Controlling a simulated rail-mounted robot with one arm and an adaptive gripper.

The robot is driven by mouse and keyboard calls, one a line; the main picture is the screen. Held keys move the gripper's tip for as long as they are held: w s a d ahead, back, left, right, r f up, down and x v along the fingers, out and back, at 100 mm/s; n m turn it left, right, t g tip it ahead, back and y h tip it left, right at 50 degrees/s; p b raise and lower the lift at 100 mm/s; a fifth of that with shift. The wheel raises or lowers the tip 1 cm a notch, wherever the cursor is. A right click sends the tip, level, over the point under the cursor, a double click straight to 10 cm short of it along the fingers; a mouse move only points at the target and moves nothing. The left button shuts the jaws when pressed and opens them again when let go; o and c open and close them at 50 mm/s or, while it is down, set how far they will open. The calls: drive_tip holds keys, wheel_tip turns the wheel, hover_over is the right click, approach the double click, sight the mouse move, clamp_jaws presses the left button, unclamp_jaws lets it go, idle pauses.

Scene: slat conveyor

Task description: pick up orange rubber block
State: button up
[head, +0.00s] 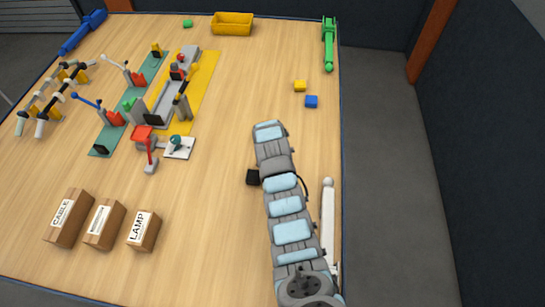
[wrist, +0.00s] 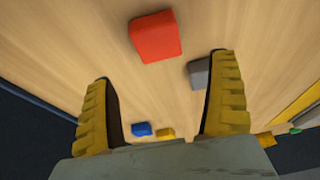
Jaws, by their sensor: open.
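The orange-red rubber block (wrist: 155,37) lies on the wooden table in the wrist view, at the top, ahead of the fingertips. My gripper (wrist: 162,67) is open and empty, its two yellow ridged fingers spread wide, with the block apart from both. In the head view my arm reaches up along the right side of the table. There, neither the fingers nor the orange block can be made out; my arm may cover them.
A dark block (head: 253,177) lies left of my arm. A blue block (head: 311,101) and yellow block (head: 300,86) lie beyond it. Cardboard boxes (head: 104,223) stand at front left, fixtures at upper left, a yellow bin (head: 232,23) at the back. The table's centre is clear.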

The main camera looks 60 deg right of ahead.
drive_tip(key=shift+x, duration=1)
drive_tip(key=shift+f, duration=0.1)
drive_tip(key=shift+a+x, duration=0.15)
drive_tip(key=shift+x, duration=0.55)
drive_tip(key=shift+a+x, duration=0.15)
drive_tip(key=shift+x, duration=1.7)
drive_tip(key=c, duration=1.3)
